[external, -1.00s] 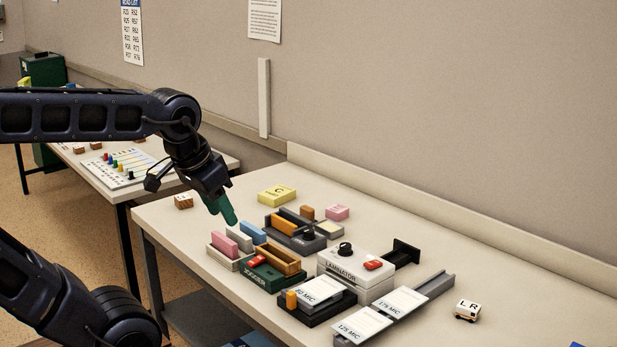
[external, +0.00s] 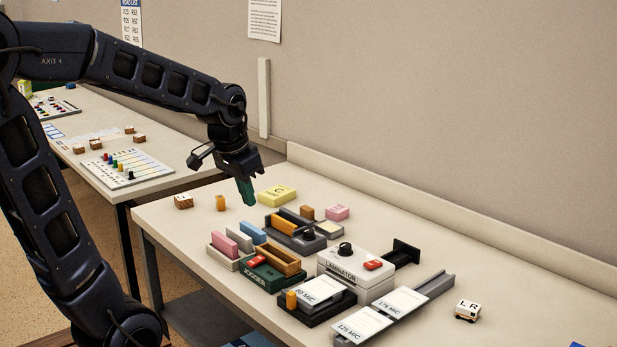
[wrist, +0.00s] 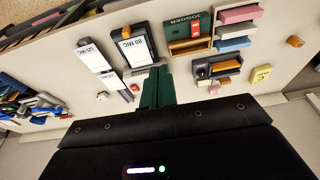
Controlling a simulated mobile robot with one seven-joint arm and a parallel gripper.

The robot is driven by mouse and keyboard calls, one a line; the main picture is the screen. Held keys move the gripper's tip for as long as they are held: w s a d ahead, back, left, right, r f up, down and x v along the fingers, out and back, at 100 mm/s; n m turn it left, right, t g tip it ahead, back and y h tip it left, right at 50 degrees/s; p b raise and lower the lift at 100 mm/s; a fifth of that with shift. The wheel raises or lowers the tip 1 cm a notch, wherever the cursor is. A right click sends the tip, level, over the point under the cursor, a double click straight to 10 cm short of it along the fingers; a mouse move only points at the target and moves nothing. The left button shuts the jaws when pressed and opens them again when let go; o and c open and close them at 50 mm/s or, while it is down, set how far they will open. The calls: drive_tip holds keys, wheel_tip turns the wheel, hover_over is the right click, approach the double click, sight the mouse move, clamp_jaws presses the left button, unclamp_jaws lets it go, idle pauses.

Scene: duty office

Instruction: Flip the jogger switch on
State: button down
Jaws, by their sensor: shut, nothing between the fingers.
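The jogger (external: 263,278) is a green box with a wooden tray, near the front edge of the table. Its red switch (external: 257,261) is on top at the left end; I cannot tell its on or off position. In the wrist view the jogger (wrist: 187,20) is at the top, with its red switch (wrist: 195,27). My gripper (external: 248,202) has green fingers shut together, pointing down, holding nothing. It hangs above the table, behind and apart from the jogger. The fingers also show in the wrist view (wrist: 157,78).
A white laminator (external: 340,262) with a black knob and red switch stands right of the jogger. Pink and blue blocks (external: 239,239) stand in a holder behind it. A grey-and-orange device (external: 293,229) and a yellow block (external: 277,195) are farther back. The table's right is mostly clear.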

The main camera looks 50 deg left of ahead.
drive_tip(key=g, duration=0.1)
hover_over(260, 257)
drive_tip(key=s+d, duration=0.1)
drive_tip(key=s, duration=0.2)
wheel_tip(260, 257, down, 6)
drive_tip(key=shift+a+f, duration=0.4)
drive_tip(key=shift+a, duration=0.1)
drive_tip(key=f, duration=0.4)
drive_tip(key=w+f, duration=0.1)
drive_tip(key=f, duration=0.4)
drive_tip(key=w+f, duration=0.1)
drive_tip(key=f, duration=0.3)
drive_tip(key=shift+w+f, duration=0.2)
drive_tip(key=shift+f, duration=0.2)
